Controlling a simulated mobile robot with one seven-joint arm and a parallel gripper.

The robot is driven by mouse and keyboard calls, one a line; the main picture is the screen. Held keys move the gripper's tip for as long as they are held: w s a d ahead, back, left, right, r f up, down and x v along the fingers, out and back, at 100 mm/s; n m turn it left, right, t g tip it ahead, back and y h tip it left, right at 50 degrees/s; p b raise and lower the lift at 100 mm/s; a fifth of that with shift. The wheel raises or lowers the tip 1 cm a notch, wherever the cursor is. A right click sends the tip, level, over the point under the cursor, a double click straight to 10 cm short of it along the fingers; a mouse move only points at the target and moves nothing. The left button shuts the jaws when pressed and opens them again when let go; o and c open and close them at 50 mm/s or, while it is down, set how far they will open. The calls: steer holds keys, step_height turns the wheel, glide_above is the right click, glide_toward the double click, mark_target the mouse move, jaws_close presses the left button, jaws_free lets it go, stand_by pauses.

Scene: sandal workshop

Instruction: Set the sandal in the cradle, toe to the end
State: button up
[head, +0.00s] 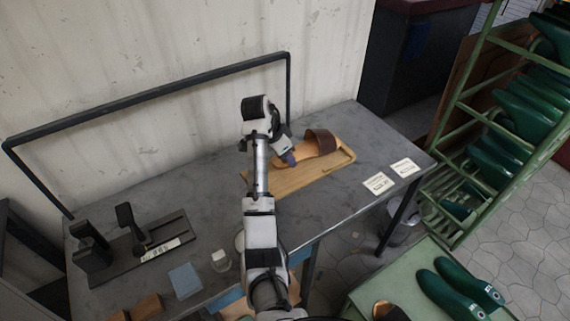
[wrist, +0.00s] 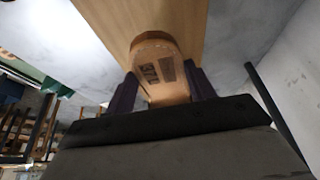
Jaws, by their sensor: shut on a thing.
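The sandal (head: 318,148), tan with a dark brown strap, is at the wooden board (head: 290,184) on the grey bench, strap end toward the board's right end. My gripper (head: 288,158) is shut on its left end. In the wrist view the fingers (wrist: 161,90) stand on both sides of the sandal's rounded heel end (wrist: 155,50), which bears printed marks. I cannot tell whether the sandal touches the board. A dark fixture (head: 168,240) with upright blocks and a label lies at the bench's left. Neither it nor the board is marked as the cradle.
A black rail (head: 150,98) runs along the back of the bench. Two white cards (head: 379,183) lie at right. A blue pad (head: 185,280) and a small jar (head: 221,260) are near the front left. A green rack (head: 470,130) of shoe lasts stands right.

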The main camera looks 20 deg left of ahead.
mark_target(285, 171)
steer(key=shift+f+p, duration=0.4)
steer(key=shift+f, duration=1.8)
steer(key=o, duration=1.2)
steer(key=shift+f, duration=0.1)
steer(key=p+v, duration=0.1)
steer(key=v, duration=1.1)
